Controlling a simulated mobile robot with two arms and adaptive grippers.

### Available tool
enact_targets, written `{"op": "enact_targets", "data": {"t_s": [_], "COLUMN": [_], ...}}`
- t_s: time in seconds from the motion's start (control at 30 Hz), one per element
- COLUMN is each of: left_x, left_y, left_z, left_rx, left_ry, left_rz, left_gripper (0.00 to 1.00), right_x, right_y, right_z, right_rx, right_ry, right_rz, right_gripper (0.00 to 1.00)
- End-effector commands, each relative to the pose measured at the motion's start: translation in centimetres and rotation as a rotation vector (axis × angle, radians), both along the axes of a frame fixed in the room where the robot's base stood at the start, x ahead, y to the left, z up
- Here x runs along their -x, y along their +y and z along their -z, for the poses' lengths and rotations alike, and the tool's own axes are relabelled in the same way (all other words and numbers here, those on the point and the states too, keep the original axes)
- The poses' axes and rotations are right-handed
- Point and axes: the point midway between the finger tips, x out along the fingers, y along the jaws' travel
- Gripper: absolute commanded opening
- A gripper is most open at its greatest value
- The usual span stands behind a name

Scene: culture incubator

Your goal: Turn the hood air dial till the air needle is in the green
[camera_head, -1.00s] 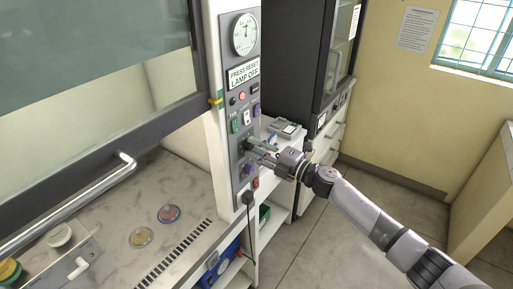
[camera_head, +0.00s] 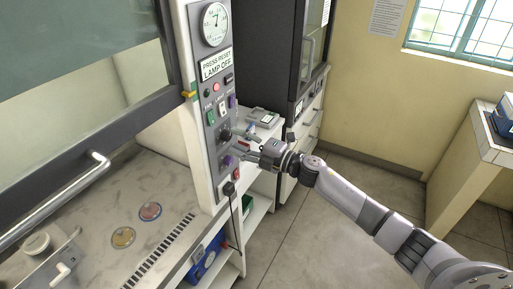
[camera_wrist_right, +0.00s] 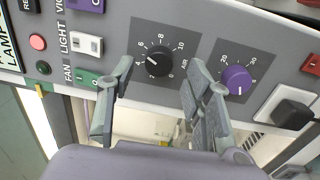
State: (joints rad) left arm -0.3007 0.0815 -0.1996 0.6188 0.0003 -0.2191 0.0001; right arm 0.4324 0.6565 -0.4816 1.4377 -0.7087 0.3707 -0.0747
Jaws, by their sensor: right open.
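The black air dial (camera_wrist_right: 160,62), with a 0 to 10 scale and the word AIR beside it, is on the grey hood panel; it also shows in the head view (camera_head: 224,135). Its white pointer mark is toward the lower-number side. The round white gauge (camera_head: 214,25) at the panel's top has a dark needle pointing roughly upward; its green band is too small to make out. My right gripper (camera_wrist_right: 160,78) is open and empty, its fingers on either side of the dial in the wrist view, apparently short of it. In the head view the right gripper (camera_head: 243,150) is just right of the dial.
A purple dial (camera_wrist_right: 237,80) sits close beside my right finger. A black plug (camera_wrist_right: 292,113), a green fan switch (camera_wrist_right: 88,79), a light switch (camera_wrist_right: 88,44) and a red button (camera_wrist_right: 38,42) are also on the panel. The hood sash handle (camera_head: 97,163) is at the left.

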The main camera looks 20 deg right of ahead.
Motion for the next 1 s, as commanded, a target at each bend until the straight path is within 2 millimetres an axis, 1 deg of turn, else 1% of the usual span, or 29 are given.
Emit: {"op": "enact_targets", "data": {"t_s": [0.1,0.3,0.5,0.7,1.0], "left_x": [-0.1,-0.1,-0.1,-0.1,-0.1], "left_y": [-0.1,-0.1,-0.1,-0.1,-0.2], "left_z": [0.0,0.0,0.0,0.0,0.0], "left_rx": [0.001,0.001,0.001,0.001,0.002], "left_ry": [-0.001,-0.001,-0.001,-0.001,-0.001], "left_rz": [0.0,0.0,0.0,0.0,0.0], "left_gripper": [0.0,0.0,0.0,0.0,0.0], "right_x": [2.0,5.3,7.3,8.1,8.1], "right_y": [-1.7,-4.1,-5.6,-6.2,-6.2], "right_z": [0.3,0.6,0.6,0.5,0.5], "right_rx": [0.004,0.002,0.002,0.001,0.001], "right_ry": [0.003,0.005,0.002,0.001,-0.001], "right_rz": [0.002,0.002,0.001,0.001,0.001], "right_gripper": [0.47,0.47,0.47,0.47,0.47]}}
